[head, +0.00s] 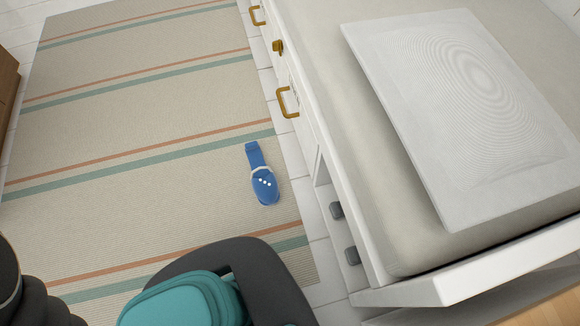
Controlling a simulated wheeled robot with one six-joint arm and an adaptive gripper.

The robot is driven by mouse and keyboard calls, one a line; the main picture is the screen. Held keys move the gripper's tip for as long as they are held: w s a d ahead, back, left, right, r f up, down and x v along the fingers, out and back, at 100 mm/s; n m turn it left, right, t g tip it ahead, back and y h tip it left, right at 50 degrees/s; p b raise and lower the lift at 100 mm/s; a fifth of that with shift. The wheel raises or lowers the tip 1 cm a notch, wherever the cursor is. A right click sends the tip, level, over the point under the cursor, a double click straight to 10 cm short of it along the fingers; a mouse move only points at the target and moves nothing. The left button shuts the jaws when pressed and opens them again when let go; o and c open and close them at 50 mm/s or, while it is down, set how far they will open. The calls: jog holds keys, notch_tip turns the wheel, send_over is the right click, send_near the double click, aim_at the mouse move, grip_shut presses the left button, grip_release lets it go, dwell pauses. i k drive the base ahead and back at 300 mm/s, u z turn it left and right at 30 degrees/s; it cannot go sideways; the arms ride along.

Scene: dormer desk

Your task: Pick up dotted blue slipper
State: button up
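The dotted blue slipper (265,188) lies on the striped rug, near the rug's right edge and beside the white drawer unit. It is blue with a few white dots on its rounded near end and a pale band across its middle. Its narrower end points away, toward the top of the picture. Nothing covers it and nothing touches it except the rug. My gripper's fingers do not show in the head view, so their place relative to the slipper cannot be seen.
The beige rug (130,120) with orange and teal stripes is clear around the slipper. A white unit (322,95) with brass handles and a cushioned top stands close on the right. A dark grey and teal object (255,268) stands in the foreground, below the slipper in the picture.

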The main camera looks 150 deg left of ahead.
aim_at(265, 185)
jog(key=i, duration=0.1)
jog(key=u, duration=5.15)
jog(key=i, duration=0.5)
jog(key=k, duration=0.5)
jog(key=u, duration=2.15)
jog(key=i, duration=1.4)
jog(key=z, duration=0.3)
